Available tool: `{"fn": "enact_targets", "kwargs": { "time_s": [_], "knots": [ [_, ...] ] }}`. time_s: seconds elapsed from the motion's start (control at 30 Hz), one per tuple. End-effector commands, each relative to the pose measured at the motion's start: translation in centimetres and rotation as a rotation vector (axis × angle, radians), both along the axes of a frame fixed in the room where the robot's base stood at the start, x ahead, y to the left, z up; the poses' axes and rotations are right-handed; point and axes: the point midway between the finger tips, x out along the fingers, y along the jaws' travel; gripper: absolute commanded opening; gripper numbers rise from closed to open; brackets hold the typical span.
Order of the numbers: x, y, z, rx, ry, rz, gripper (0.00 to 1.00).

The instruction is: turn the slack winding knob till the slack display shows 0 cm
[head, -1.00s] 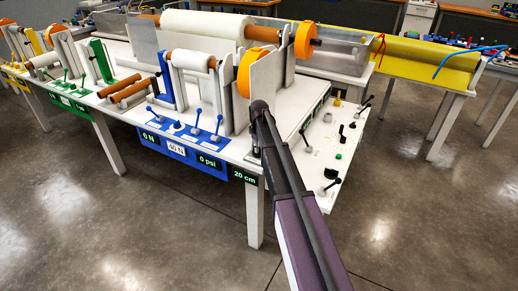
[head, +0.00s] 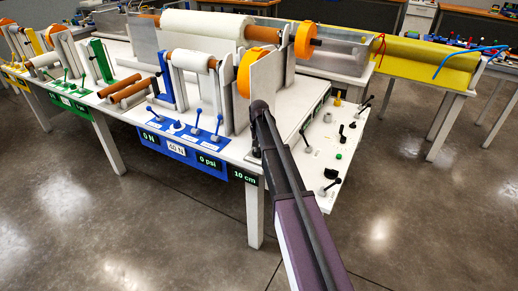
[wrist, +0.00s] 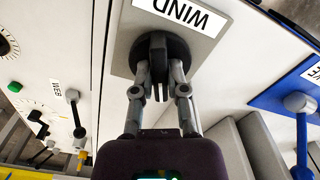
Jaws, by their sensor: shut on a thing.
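The slack display (head: 244,177) on the table's front edge reads 10 cm in the head view. In the wrist view, the slack winding knob (wrist: 147,50) is a dark round knob with a raised grip bar, on a grey plate with a white label reading WIND (wrist: 185,12). My gripper (wrist: 158,72) is shut on the knob's grip bar, one finger on each side. In the head view my arm hides the knob and the gripper's fingers.
A white control board (head: 322,150) with levers and buttons is right of my arm. An orange disc (head: 257,72) stands behind.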

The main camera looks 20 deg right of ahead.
Motion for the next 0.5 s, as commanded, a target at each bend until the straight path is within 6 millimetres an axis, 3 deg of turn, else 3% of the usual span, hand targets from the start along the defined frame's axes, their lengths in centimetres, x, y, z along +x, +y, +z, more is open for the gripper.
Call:
{"fn": "enact_targets", "kwargs": {
  "time_s": [0.5],
  "knots": [
    [-0.03, 0.03, -0.02, 0.000, 0.001, -0.487, 0.00]
  ]
}}
